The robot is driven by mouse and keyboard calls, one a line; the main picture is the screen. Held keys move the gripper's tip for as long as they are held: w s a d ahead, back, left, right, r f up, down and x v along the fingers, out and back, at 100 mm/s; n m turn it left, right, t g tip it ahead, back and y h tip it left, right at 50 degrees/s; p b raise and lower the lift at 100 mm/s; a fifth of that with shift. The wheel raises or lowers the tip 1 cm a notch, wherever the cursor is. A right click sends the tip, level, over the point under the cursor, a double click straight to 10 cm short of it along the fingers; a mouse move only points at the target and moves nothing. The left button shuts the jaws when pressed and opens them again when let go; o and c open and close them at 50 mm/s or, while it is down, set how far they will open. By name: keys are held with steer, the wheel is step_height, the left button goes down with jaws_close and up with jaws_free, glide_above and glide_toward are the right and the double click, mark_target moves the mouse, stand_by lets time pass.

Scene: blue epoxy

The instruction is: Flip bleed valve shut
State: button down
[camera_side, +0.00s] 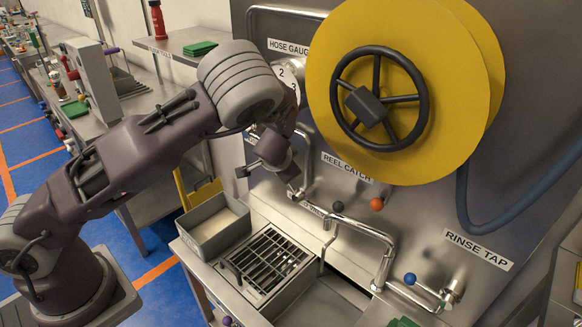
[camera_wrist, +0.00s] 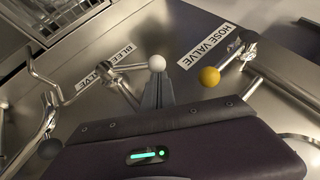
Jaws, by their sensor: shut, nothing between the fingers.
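The bleed valve has a metal lever (camera_wrist: 118,67) ending in a white ball knob (camera_wrist: 157,63) in the wrist view. The lever runs left to right beside the label BLEED VALVE (camera_wrist: 104,77), which is partly covered by it. My gripper (camera_wrist: 157,82) is shut and empty. Its fingertips overlap the lower edge of the white knob in the picture; I cannot tell whether they touch it. In the side view my wrist hangs in front of the steel panel, left of the yellow reel, and the bleed valve cannot be made out there.
A yellow knob (camera_wrist: 209,77) on a lever sits right of my fingers, by the HOSE VALVE label (camera_wrist: 211,46). The yellow reel (camera_side: 335,120) with its black handwheel juts out close to my wrist. Below are a faucet (camera_side: 383,262), a grated sink (camera_side: 268,262) and a blue-knobbed tap (camera_side: 410,279).

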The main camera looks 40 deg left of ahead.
steer(key=a+h, duration=0.1)
steer(key=a+f+n+h, duration=0.1)
steer(key=shift+a+f, duration=0.15)
steer(key=shift+a, duration=0.15)
steer(key=a+f, duration=0.1)
steer(key=f+h, duration=0.1)
steer(key=a+f+h, duration=0.1)
steer(key=f, duration=0.1)
steer(key=shift+a+n, duration=0.3)
steer(key=shift+n, duration=0.1)
steer(key=shift+s+f, duration=0.1)
steer(key=shift+f, duration=0.1)
